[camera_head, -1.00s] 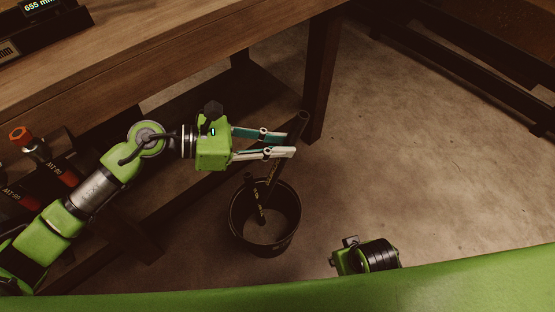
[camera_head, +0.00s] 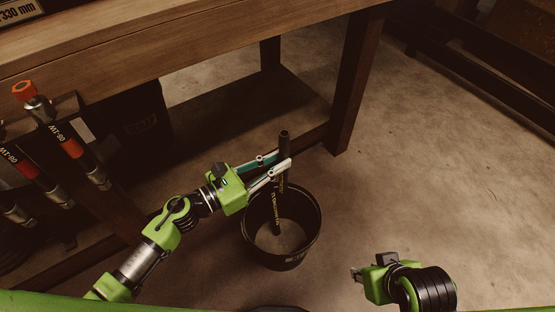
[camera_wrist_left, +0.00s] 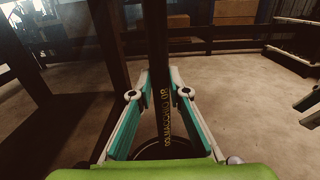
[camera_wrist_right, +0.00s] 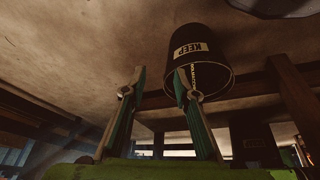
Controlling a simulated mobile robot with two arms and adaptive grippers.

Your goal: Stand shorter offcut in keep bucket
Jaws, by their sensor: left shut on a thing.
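The offcut (camera_head: 283,147) is a dark hose piece with yellow lettering. It stands nearly upright, with its lower part inside the black keep bucket (camera_head: 312,238) and its top above the rim. My left gripper (camera_head: 281,163) is shut on its upper part, just above the bucket rim. In the left wrist view the offcut (camera_wrist_left: 156,50) runs between the two fingers. Whether its lower end touches the bucket floor is hard to tell. My right gripper (camera_wrist_right: 159,75) is open and empty; its wrist view shows the bucket's KEEP label (camera_wrist_right: 190,50), upside down.
A wooden bench (camera_head: 190,45) stands behind, with a thick leg (camera_head: 355,85) right of the bucket. A dark labelled container (camera_head: 140,125) is under the bench. Hoses with red bands (camera_head: 70,145) hang at the left. The concrete floor at right (camera_head: 440,170) is clear.

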